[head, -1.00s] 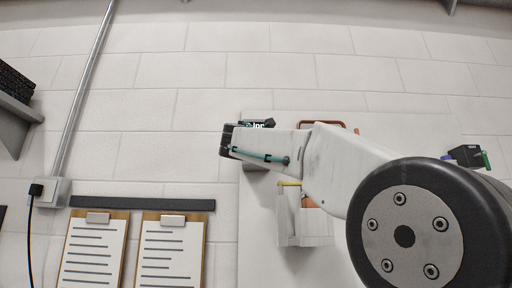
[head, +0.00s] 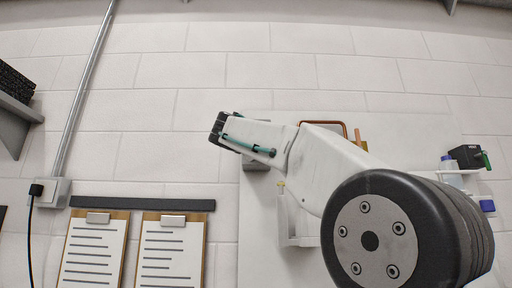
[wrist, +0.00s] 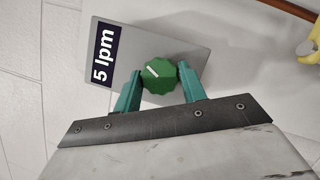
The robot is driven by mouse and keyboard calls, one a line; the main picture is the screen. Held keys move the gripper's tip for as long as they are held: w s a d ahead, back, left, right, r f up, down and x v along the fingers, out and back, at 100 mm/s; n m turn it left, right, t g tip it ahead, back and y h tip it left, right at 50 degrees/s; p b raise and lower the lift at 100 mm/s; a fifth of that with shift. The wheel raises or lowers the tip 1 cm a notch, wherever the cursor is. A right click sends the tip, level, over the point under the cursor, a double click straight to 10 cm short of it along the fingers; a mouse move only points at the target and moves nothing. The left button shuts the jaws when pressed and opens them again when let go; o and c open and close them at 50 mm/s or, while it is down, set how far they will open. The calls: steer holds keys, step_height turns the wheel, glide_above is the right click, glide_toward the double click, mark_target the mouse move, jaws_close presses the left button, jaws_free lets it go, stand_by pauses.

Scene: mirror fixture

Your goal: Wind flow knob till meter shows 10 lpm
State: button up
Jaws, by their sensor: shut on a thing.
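In the wrist view the green flow knob (wrist: 159,76) sits on a grey plate (wrist: 186,38), its white pointer mark aimed to the upper left. The dark meter display (wrist: 103,55) on the plate's left side reads "5 lpm". My gripper (wrist: 160,82) has its two teal fingers on either side of the knob, shut on it. In the head view my gripper (head: 222,128) is at the wall panel, and my own arm hides the knob and the display. A piece of the grey plate (head: 256,165) shows below the arm.
A copper pipe (head: 325,123) runs on the panel above my arm. A white holder (head: 290,225) is below it. Bottles and a black item with a green part (head: 466,156) are at the right. Two clipboards (head: 92,250) hang at the lower left.

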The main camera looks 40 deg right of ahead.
steer(key=m+g+y, duration=0.1)
steer(key=m, duration=0.2)
steer(key=m+y, duration=0.1)
steer(key=m, duration=0.2)
steer(key=m+g+y, duration=0.1)
steer(key=m, duration=0.3)
steer(key=shift+r+g, duration=0.2)
steer(key=shift+g, duration=0.1)
stand_by(0.4)
steer(key=o, duration=1)
steer(key=shift+v, duration=3.9)
steer(key=shift+r+m, duration=0.1)
steer(key=shift+m, duration=0.2)
